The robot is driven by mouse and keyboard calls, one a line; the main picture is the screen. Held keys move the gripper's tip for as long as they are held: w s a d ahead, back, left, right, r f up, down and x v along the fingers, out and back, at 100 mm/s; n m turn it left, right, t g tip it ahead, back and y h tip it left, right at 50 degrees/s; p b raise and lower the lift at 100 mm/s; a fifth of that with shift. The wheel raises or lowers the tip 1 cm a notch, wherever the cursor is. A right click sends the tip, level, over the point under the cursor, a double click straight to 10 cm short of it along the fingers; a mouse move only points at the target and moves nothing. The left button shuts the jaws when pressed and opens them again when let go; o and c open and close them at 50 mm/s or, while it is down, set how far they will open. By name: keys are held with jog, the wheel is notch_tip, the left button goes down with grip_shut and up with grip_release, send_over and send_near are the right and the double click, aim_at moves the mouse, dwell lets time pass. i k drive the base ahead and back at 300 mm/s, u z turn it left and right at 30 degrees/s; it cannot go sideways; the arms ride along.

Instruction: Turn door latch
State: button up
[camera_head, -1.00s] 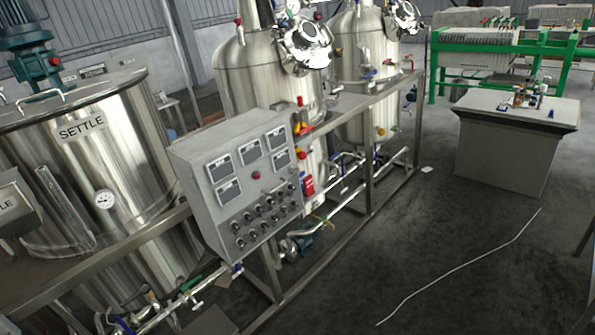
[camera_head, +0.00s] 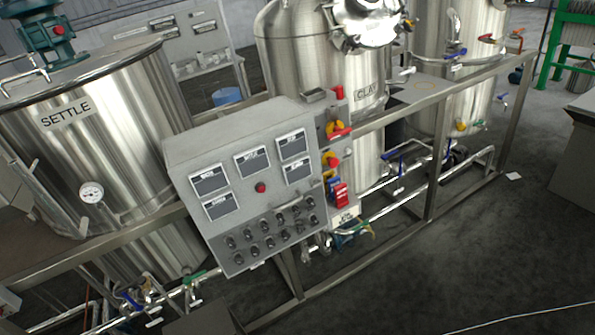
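No door latch can be made out in this view. A grey control box (camera_head: 248,190) is mounted on the metal frame in the middle, with several small display panels, a red button (camera_head: 260,187) and rows of dark knobs (camera_head: 272,234). Beside its right edge are red and yellow switches (camera_head: 333,160), one above another; a red handle (camera_head: 340,194) sits lower down. Whether any of these is a latch I cannot tell. My gripper is not in view.
A steel tank marked SETTLE (camera_head: 100,150) stands left. A tank marked CLAY (camera_head: 300,60) and another tank (camera_head: 465,90) stand behind the frame rail (camera_head: 400,115). Pipes and valves run low along the frame. Dark floor (camera_head: 460,270) is open at lower right, with a thin pale line on it.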

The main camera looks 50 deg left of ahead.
aim_at(315, 183)
jog(key=u, duration=0.55)
jog(key=i, duration=1.05)
jog(key=u, duration=0.7)
